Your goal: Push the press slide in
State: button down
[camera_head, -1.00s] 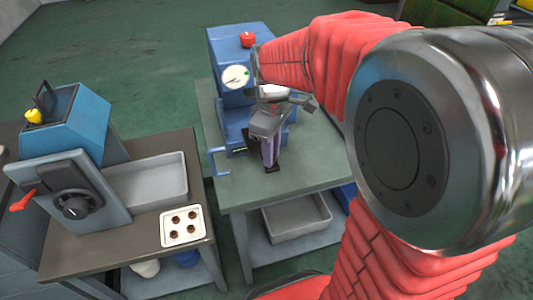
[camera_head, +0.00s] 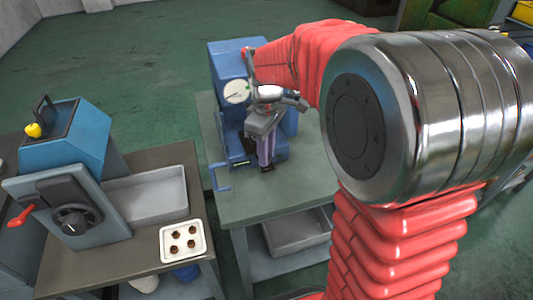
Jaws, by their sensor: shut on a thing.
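The press is a blue machine (camera_head: 229,62) with a round white gauge, standing on a green-topped bench. A blue U-shaped handle (camera_head: 219,178) sticks out low at its left front. I cannot clearly tell the press slide from the rest of the press base, as my gripper covers much of the front. My gripper (camera_head: 265,164) points down in front of the press, right of the handle and apart from it. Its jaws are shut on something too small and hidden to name. My red-sleeved arm comes in from the right.
The green bench top (camera_head: 265,202) is mostly clear in front. A grey bin (camera_head: 296,232) sits on the shelf below. At the left, another bench holds a blue machine (camera_head: 68,140), a grey tray (camera_head: 146,198) and a white tray (camera_head: 183,241) with several small brown parts.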

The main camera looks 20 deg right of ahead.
jog(key=c, duration=1.6)
grip_release()
jog(key=shift+o, duration=0.2)
jog(key=shift+r, duration=0.1)
notch_tip(320, 180, up, 14)
jog(key=shift+f, duration=0.25)
